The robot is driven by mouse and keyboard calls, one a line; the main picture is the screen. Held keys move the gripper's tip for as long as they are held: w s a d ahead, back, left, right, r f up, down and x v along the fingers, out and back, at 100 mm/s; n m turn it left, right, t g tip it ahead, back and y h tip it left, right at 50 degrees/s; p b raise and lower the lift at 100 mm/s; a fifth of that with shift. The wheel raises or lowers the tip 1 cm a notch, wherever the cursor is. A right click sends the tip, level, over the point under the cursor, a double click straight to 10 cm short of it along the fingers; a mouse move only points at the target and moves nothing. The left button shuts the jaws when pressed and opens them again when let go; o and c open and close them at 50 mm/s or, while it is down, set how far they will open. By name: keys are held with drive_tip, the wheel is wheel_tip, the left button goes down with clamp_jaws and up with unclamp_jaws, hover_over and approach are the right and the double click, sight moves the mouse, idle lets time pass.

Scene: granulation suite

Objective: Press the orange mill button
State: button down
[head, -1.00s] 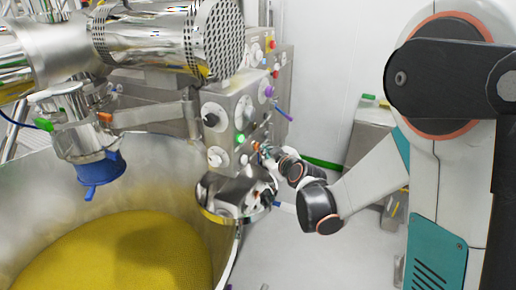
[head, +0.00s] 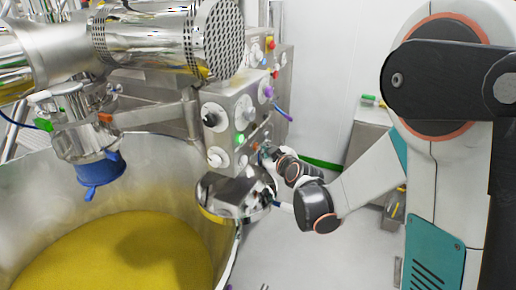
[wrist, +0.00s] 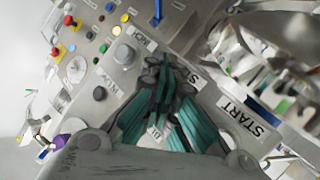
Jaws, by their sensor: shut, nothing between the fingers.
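My gripper (wrist: 163,78) is shut and empty, its teal fingers close together in front of the steel control panel (wrist: 90,65) in the wrist view. The fingertips are close to the panel; I cannot tell whether they touch it. No orange button shows clearly; the fingers hide part of the panel near the labels. A small yellow button (wrist: 124,18) and a grey knob (wrist: 122,53) lie beyond the fingers. In the head view my gripper is small and partly hidden at the panel's lower right, below a lit green button (head: 240,138).
A steel bowl with yellow powder (head: 130,255) fills the lower left of the head view. A perforated steel housing (head: 218,38) stands above. A round steel part (head: 232,198) sits just below the panel, close to my wrist. Clear floor (head: 310,260) lies to the right.

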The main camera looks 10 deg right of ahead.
drive_tip(key=shift+w+a, duration=0.1)
idle(0.5)
drive_tip(key=shift+s+d, duration=0.6)
drive_tip(key=shift+d, duration=0.15)
drive_tip(key=s+d, duration=0.1)
drive_tip(key=d, duration=0.1)
drive_tip(key=s+d, duration=0.2)
drive_tip(key=shift+b, duration=0.3)
idle(0.5)
